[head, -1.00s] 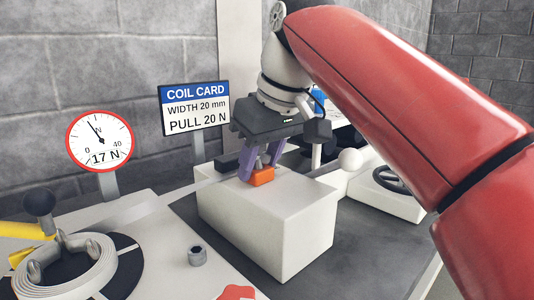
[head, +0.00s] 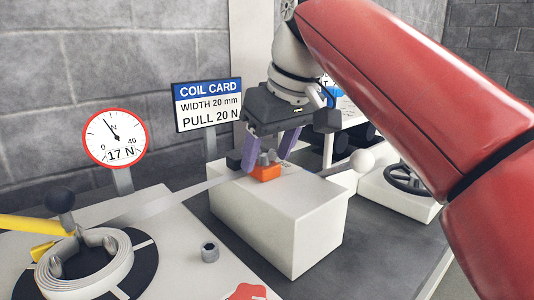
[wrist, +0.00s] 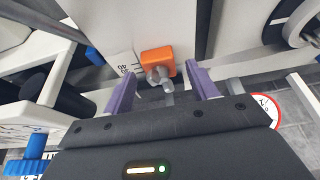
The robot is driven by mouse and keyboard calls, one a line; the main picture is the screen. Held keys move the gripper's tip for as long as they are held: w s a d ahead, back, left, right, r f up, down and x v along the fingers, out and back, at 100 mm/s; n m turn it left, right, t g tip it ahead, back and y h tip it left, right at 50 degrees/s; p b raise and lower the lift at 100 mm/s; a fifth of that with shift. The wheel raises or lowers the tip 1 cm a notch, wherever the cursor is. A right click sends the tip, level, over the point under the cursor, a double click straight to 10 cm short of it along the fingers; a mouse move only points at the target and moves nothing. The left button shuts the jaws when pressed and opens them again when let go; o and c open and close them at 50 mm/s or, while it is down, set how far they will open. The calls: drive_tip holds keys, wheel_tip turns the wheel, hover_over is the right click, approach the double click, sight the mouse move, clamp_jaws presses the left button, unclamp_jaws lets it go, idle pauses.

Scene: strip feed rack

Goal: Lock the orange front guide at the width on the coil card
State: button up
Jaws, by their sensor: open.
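The orange front guide (head: 265,172) sits on top of the white block (head: 285,222), with a grey clamp knob on it. In the wrist view the orange guide (wrist: 158,61) shows with its grey knob (wrist: 160,76) near a printed scale; the mark 40 is readable beside it. My gripper (head: 268,160) is open, its purple fingers on either side of the guide and knob and apart from them. The coil card (head: 208,105) reads width 20 mm, pull 20 N. The exact guide setting cannot be read.
A round gauge (head: 115,138) reads 17 N. A small grey nut (head: 210,252) stands on the white table. A handwheel (head: 408,178) is at the right.

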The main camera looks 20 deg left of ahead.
drive_tip(key=p+v, duration=0.1)
drive_tip(key=v, duration=0.5)
drive_tip(key=shift+p, duration=0.35)
drive_tip(key=shift+s+r, duration=0.1)
drive_tip(key=shift+s, duration=0.05)
